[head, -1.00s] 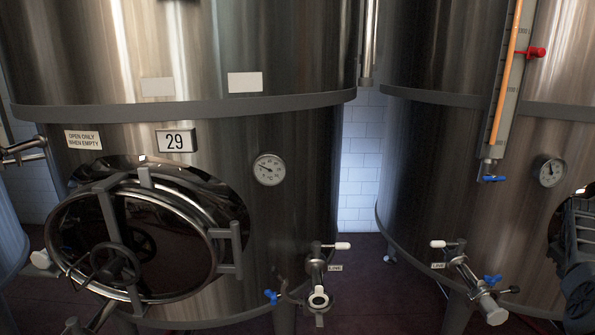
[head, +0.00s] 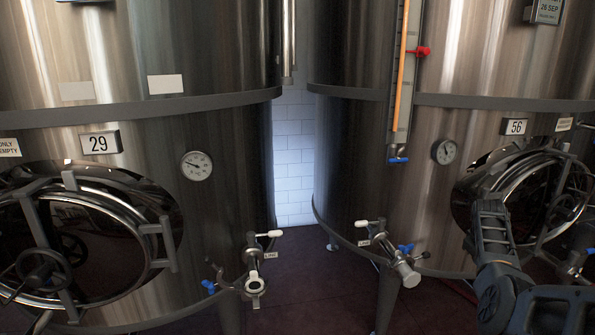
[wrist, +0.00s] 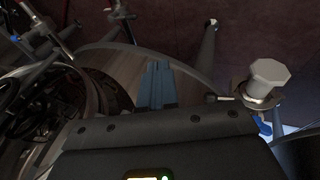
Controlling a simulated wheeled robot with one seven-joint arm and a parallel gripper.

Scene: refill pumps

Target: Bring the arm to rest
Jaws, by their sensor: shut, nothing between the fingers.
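My gripper (wrist: 157,85) shows in the wrist view as two blue-grey fingers, shut together with nothing between them. It points past the curved lower edge of a steel tank, over the dark floor. In the head view my dark arm (head: 493,240) reaches up at the right, in front of the round hatch of tank 56 (head: 470,190).
Tank 29 (head: 215,130) stands at left, with a round hatch (head: 80,235) and an outlet valve (head: 254,280). Tank 56 has a level tube (head: 402,75) with a red marker, a dial (head: 445,151) and a protruding outlet valve (head: 390,255). Floor (head: 310,280) shows between the tanks.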

